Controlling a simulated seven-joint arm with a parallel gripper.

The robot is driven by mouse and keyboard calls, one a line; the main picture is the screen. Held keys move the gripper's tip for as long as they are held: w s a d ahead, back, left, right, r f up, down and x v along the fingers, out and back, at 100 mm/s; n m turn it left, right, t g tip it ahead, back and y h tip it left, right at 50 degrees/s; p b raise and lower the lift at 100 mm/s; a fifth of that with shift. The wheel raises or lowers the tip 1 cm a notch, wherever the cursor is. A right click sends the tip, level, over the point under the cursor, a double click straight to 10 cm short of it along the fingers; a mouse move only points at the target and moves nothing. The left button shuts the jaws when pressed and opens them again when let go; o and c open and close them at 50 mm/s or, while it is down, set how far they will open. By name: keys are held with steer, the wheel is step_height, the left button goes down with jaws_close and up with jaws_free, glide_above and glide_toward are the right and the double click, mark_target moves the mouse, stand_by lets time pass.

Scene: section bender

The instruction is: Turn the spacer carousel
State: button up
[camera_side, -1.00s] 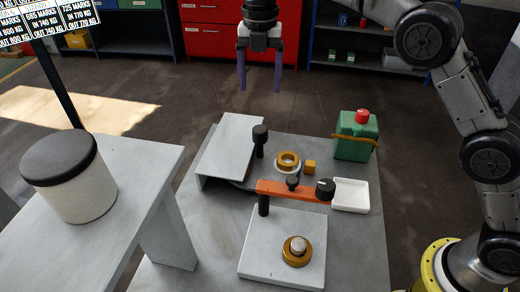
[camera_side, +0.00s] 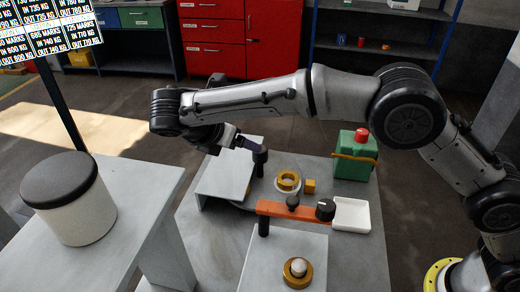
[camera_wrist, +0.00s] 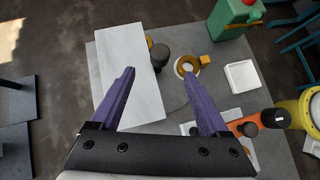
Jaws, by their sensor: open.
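The spacer carousel is mostly hidden under a raised pale plate (camera_side: 222,178). A black-capped upright post (camera_side: 260,157) stands at the plate's right edge. A brass ring (camera_side: 288,181) sits on a white round seat to the right, and it also shows in the wrist view (camera_wrist: 187,66). My gripper (camera_wrist: 158,72) is open and empty, with purple fingers spread. In the wrist view the black post cap (camera_wrist: 161,52) appears between and just beyond the fingertips. In the side view the gripper (camera_side: 246,143) is tilted beside the post; contact cannot be told.
An orange lever (camera_side: 285,210) with black knobs crosses the bench right of the post. A small brass block (camera_side: 310,186), a white tray (camera_side: 351,215) and a green can with a red cap (camera_side: 355,155) stand further right. A black-topped stool (camera_side: 68,197) is at left.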

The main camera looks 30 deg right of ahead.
mark_target(260, 164)
steer(key=x, duration=1.2)
steer(key=shift+d+f, duration=0.1)
steer(key=shift+d, duration=0.05)
jaws_close()
stand_by(1.0)
